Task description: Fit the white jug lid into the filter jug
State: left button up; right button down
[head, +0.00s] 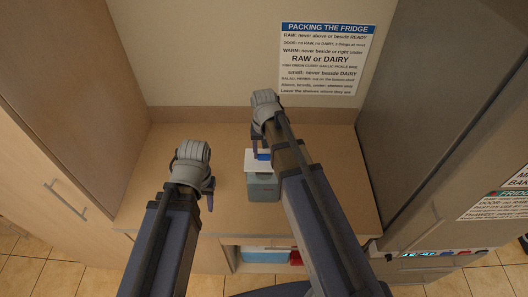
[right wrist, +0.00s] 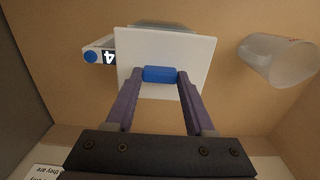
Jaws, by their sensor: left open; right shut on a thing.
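The white jug lid (right wrist: 195,52) is a flat square plate with a blue grip (right wrist: 159,74). My right gripper (right wrist: 160,76) is shut on that grip. In the head view the lid (head: 252,168) shows over the top of a grey-green box-shaped vessel (head: 263,190), which looks like the filter jug. My right arm hides part of both. A grey edge shows past the lid in the wrist view. I cannot tell whether the lid touches the jug or hangs above it. My left gripper (head: 210,201) is open and empty over the counter, left of the jug.
The counter (head: 330,175) has clear room. Tall panels (head: 75,90) flank it, with a sign (head: 325,60) behind.

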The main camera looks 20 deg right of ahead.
aim_at(264, 155)
jog(key=shift+f, duration=0.35)
jog(key=shift+f+b, duration=0.5)
jog(key=shift+b, duration=0.15)
dwell(0.9)
jog(key=shift+c, duration=0.9)
grip_release()
notch_tip(264, 155, up, 8)
jog(key=p, duration=0.8)
jog(key=shift+f, duration=0.15)
